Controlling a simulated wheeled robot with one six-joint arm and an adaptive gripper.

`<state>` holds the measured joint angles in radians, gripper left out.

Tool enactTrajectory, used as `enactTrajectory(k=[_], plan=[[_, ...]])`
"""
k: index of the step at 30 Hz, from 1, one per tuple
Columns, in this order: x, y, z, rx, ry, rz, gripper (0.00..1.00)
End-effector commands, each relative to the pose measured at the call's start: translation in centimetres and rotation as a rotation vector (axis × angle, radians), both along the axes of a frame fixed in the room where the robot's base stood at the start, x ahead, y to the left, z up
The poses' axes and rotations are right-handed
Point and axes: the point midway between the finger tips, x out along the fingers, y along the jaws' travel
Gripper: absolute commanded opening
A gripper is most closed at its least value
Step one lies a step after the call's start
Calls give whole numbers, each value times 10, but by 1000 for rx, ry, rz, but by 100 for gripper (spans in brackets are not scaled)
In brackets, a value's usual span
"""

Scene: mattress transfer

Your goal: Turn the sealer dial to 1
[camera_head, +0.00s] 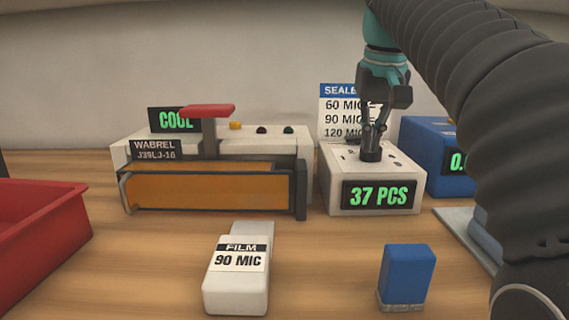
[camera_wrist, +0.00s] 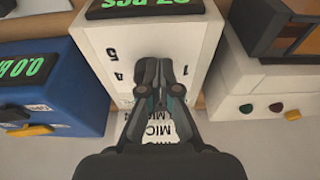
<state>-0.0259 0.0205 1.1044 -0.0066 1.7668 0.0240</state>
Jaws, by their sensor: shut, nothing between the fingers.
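A white box (camera_head: 332,196) with a green "37 PCS" display (camera_head: 379,196) stands right of the sealer (camera_head: 118,152). A short black cylinder, apparently the dial (camera_head: 371,155), is on its top. My gripper (camera_head: 372,140) points down right above it, fingers together; I cannot tell if they touch it. In the wrist view my shut gripper (camera_wrist: 160,65) covers the middle of the box top (camera_wrist: 197,40), hiding the dial and its pointer. Digits 5, 4 and 1 show around the fingers. The sealer reads "COOL" and has a raised red handle (camera_head: 207,111).
A settings sign (camera_head: 340,105), partly hidden by my gripper, stands behind the box. A film block (camera_head: 237,285) reads "90 MIC". A blue block (camera_head: 407,272), red bin (camera_head: 35,230) and blue scale (camera_head: 425,135) stand around. Wood is bare between the film block and blue block.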

Motion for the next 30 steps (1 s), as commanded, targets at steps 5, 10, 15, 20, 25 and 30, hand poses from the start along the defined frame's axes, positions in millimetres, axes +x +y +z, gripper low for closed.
enactTrajectory(k=[5, 10, 15, 20, 25, 30], plan=[[0, 0, -12, 0, -1, 0, 0], [0, 0, -12, 0, -1, 0, 0], [0, 0, -12, 0, 0, 0, 0], [1, 0, -11, 0, 0, 0, 0], [2, -1, -12, 0, -1, 0, 0], [1, -2, -11, 0, -1, 0, 0]])
